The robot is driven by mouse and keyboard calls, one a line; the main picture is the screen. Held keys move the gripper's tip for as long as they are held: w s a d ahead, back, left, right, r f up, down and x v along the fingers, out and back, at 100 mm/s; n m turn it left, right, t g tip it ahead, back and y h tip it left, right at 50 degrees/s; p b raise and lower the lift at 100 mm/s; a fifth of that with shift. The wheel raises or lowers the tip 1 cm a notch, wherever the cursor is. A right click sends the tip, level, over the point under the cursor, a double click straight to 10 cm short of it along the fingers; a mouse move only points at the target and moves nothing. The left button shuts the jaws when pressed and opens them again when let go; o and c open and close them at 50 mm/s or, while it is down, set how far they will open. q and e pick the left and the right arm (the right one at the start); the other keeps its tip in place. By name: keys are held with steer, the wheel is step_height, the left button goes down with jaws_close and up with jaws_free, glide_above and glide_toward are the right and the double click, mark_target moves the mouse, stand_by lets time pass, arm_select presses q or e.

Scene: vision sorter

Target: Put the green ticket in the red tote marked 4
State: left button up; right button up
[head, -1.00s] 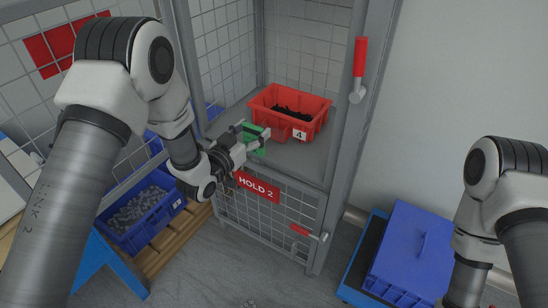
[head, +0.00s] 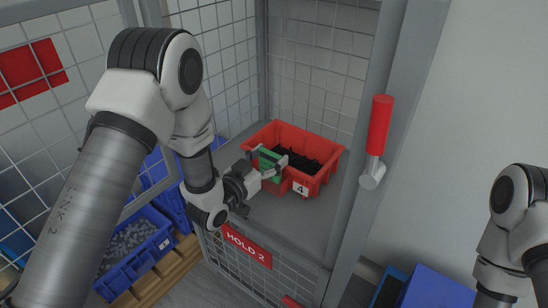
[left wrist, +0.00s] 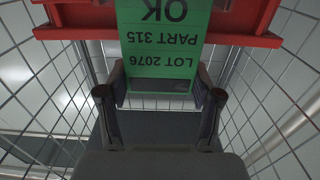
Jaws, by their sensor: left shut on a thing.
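The green ticket (head: 268,163) is held in my left gripper (head: 272,166), which is shut on it. In the left wrist view the ticket (left wrist: 163,45) stands out from between the fingers (left wrist: 158,90), with "LOT 2076", "PART 315" and "OK" upside down. The red tote marked 4 (head: 319,181) stands on the grey shelf inside the cage, with black parts in it. The ticket is at the tote's front left rim. In the wrist view its far end overlaps the red rim (left wrist: 260,40). I cannot tell whether they touch. My right gripper is out of view.
The mesh cage has a post with a red handle (head: 379,125) to the right of the tote. A "HOLD 2" sign (head: 247,245) is on the cage front below the shelf. A blue bin (head: 140,262) of grey parts stands at lower left.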

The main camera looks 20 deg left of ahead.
arm_select(q)
step_height(320, 180, down, 2)
steer(key=shift+s+f, duration=0.1)
steer(key=shift+w+d, duration=0.15)
steer(key=shift+w, duration=0.15)
steer(key=o, duration=1)
steer(key=shift+s+r, duration=0.15)
steer(key=shift+r, duration=0.05)
steer(key=shift+s, duration=0.1)
